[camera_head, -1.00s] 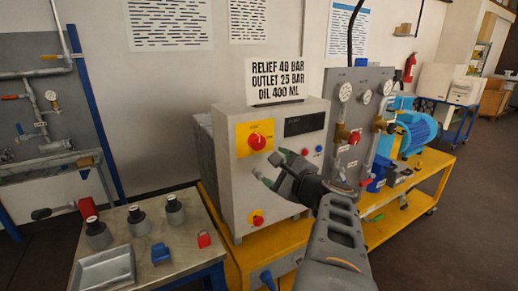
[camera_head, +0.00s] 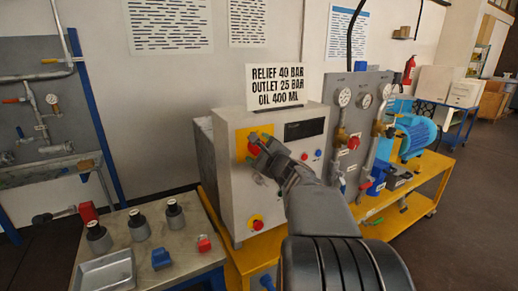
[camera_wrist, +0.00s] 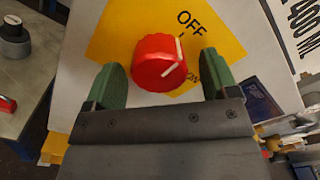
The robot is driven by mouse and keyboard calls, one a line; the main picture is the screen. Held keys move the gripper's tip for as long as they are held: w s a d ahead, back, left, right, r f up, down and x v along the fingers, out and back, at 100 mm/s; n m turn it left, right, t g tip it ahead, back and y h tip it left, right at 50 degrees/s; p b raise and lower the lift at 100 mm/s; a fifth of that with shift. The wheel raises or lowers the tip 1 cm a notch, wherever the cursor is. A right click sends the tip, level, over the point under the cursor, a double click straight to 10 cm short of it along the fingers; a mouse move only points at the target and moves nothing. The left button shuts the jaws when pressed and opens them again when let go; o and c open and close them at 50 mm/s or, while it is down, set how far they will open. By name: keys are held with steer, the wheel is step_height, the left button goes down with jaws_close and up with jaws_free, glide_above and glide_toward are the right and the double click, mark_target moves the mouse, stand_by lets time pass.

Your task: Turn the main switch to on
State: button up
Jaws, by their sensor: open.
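The main switch is a red knob (camera_head: 254,149) on a yellow plate on the front of the grey control cabinet (camera_head: 236,192). In the wrist view the knob (camera_wrist: 158,66) shows a white line on its face, slanting up to the right. The plate (camera_wrist: 112,38) reads OFF above right of the knob and ON, partly hidden, at its lower right. My gripper (camera_head: 257,148) is at the knob, and partly covers it in the head view. In the wrist view its green fingers (camera_wrist: 164,78) are open, one each side of the knob, with visible gaps.
A dark display (camera_head: 304,129) and small buttons are to the right. A sign (camera_head: 278,86) stands on top. A bench with several grey weights (camera_head: 138,222) is at left.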

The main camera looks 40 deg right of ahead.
steer(key=shift+w, duration=0.3)
steer(key=c, duration=0.9)
